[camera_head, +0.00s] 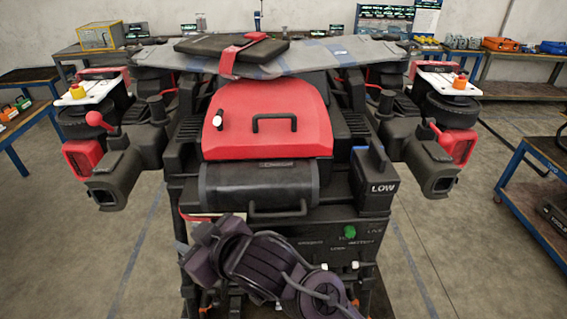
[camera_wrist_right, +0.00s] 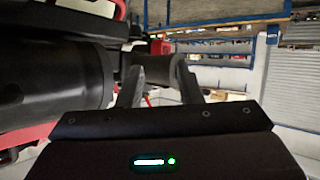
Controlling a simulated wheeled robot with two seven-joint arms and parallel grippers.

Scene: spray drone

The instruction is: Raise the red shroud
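The red shroud (camera_head: 268,115) lies over the middle of the drone body, with a black bar handle (camera_head: 274,118) across it and a small white-tipped knob at its left. It looks lowered. A black drum-like part (camera_head: 258,186) with its own lower handle sits just below its front edge. My right gripper (camera_wrist_right: 160,78) shows two fingers apart with nothing clearly between them. In the head view my right arm crosses the bottom centre, and its dark wrist end (camera_head: 208,238) is in front of and below the shroud, not touching it. My left gripper is out of view.
Grey side nozzles (camera_head: 440,180) flank the body on both sides. A folded grey panel with a black pad (camera_head: 232,47) lies above the shroud. A black box marked LOW (camera_head: 374,182) is at its right. Blue workbenches (camera_head: 540,190) stand around; floor at both sides is clear.

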